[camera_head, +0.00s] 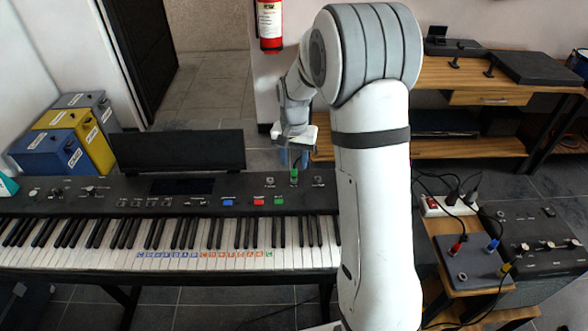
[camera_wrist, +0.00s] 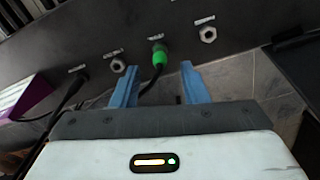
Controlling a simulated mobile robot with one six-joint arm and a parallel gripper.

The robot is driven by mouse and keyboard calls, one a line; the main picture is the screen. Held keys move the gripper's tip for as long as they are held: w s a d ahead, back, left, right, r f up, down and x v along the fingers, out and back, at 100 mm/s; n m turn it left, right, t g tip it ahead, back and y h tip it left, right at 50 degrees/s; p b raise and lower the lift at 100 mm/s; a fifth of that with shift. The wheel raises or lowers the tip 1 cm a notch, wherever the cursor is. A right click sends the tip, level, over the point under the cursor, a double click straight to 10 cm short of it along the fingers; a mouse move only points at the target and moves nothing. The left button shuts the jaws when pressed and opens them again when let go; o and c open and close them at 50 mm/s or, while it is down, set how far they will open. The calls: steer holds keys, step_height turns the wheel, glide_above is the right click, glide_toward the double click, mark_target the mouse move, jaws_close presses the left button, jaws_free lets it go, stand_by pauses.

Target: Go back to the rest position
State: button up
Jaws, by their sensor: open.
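My gripper (camera_head: 292,158) hangs over the back edge of the keyboard (camera_head: 110,210), in front of my arm's raised links. In the wrist view my gripper (camera_wrist: 155,84) shows two blue fingers spread apart with nothing held between them. A green plug (camera_wrist: 159,56) sits in a socket on the dark rear panel (camera_wrist: 230,28), just beyond the fingertips and between them in the picture. Its black cable runs down toward the gap between the fingers. The green plug also shows in the head view (camera_head: 294,175), just below the gripper. I cannot tell whether a finger touches the cable.
Bare metal sockets (camera_wrist: 208,33) flank the green plug. A black plug (camera_wrist: 76,85) is at the left. A power strip (camera_head: 447,205) and a pedal box with coloured plugs (camera_head: 470,265) stand at the right. A wooden desk (camera_head: 440,75) is behind. Blue, yellow and grey boxes stand left.

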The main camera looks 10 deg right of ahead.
steer(key=shift+r, duration=1.45)
steer(key=s+r+n+t, duration=0.1)
steer(key=s+r, duration=0.3)
steer(key=s, duration=0.9)
steer(key=s+r+n+t, duration=0.1)
steer(key=s+r+n, duration=0.3)
steer(key=s, duration=1)
steer(key=shift+r+t, duration=0.4)
steer(key=shift+r, duration=0.15)
steer(key=shift+a, duration=0.1)
steer(key=shift+c, duration=0.5)
